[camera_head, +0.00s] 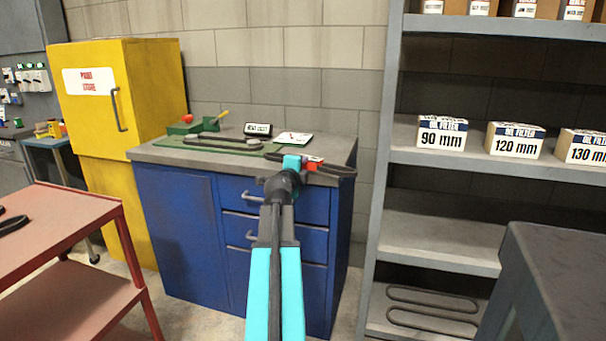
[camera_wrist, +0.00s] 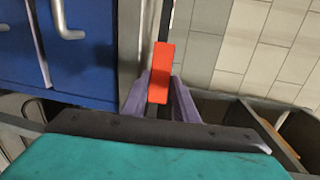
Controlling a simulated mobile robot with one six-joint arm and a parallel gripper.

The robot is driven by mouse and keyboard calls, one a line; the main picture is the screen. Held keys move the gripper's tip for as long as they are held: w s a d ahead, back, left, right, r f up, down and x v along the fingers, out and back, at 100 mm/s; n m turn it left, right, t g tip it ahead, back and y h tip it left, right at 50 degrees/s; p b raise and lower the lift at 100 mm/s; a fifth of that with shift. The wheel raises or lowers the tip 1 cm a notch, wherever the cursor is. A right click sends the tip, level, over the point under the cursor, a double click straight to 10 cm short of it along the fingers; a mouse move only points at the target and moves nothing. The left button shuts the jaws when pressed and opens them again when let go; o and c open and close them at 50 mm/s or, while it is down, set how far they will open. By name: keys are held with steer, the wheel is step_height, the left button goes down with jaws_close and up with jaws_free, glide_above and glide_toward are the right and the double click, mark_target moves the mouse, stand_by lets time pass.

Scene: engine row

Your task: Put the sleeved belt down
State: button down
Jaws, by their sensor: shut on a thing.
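The sleeved belt (camera_head: 338,170) is a black loop with a red sleeve (camera_head: 315,162). My gripper (camera_head: 304,162) is shut on it at the sleeve, and the black loop reaches out to the right. In the head view it shows at the right front corner of the blue cabinet's grey worktop (camera_head: 165,155); I cannot tell whether it touches the top. In the wrist view the red sleeve (camera_wrist: 160,72) sits between the two purple fingers of my gripper (camera_wrist: 159,90).
A green mat (camera_head: 250,152) with another black belt (camera_head: 215,141), a small dark sign (camera_head: 258,129) and a white card (camera_head: 292,138) are on the worktop. A red cart (camera_head: 60,215) stands left. A grey shelf (camera_head: 445,160) with oil filter boxes stands right.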

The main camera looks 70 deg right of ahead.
steer(key=shift+f, duration=1)
steer(key=c, duration=1.4)
jaws_free()
steer(key=shift+f, duration=0.1)
steer(key=shift+a, duration=0.1)
steer(key=a+r+b, duration=0.1)
steer(key=a+b, duration=0.4)
steer(key=a, duration=0.6)
steer(key=shift+s+a+r+b, duration=0.25)
steer(key=shift+s+r+b, duration=0.1)
steer(key=shift+s, duration=0.1)
steer(key=shift+a+r, duration=0.1)
